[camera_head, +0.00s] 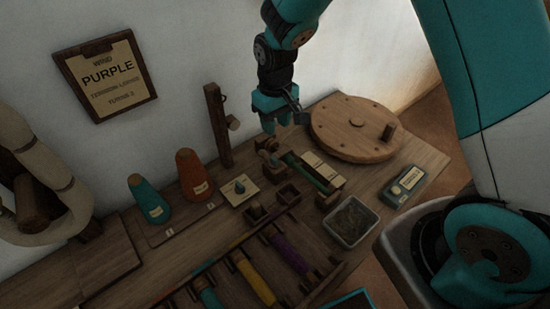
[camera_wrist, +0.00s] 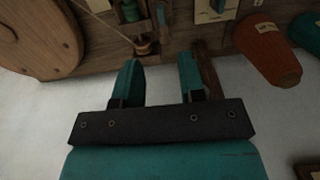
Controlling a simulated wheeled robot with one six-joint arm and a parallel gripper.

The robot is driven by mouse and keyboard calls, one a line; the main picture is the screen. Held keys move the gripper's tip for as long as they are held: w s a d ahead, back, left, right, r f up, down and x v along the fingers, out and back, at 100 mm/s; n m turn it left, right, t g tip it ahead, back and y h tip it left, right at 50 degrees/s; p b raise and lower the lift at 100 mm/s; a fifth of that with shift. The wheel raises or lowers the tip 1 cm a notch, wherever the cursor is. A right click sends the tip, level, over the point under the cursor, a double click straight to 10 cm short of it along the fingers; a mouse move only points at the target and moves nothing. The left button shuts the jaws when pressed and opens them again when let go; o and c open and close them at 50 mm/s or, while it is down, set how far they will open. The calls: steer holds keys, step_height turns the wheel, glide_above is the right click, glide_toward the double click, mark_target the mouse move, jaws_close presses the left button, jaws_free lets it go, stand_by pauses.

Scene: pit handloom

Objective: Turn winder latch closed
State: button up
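My gripper (camera_head: 285,118) hangs above the back of the bench, left of the round wooden winder wheel (camera_head: 345,127). In the wrist view my gripper (camera_wrist: 159,66) has its two teal fingers apart, with nothing between them. The winder's small wooden fitting (camera_head: 268,153) stands below the gripper, beside a green spindle (camera_head: 307,172). The same fitting shows in the wrist view (camera_wrist: 143,46), just beyond the fingertips and apart from them. I cannot clearly pick out the latch or its position.
An upright wooden post (camera_head: 217,125) with a peg stands left of my gripper. Orange (camera_head: 193,175) and teal (camera_head: 149,199) cones stand farther left. A grey-rimmed tray (camera_head: 351,222) and a teal box (camera_head: 404,187) lie in front. A PURPLE sign (camera_head: 106,78) hangs on the wall.

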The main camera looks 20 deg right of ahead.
mark_target(276, 160)
step_height(276, 160, down, 13)
steer(key=shift+f, duration=0.1)
stand_by(0.3)
jaws_close()
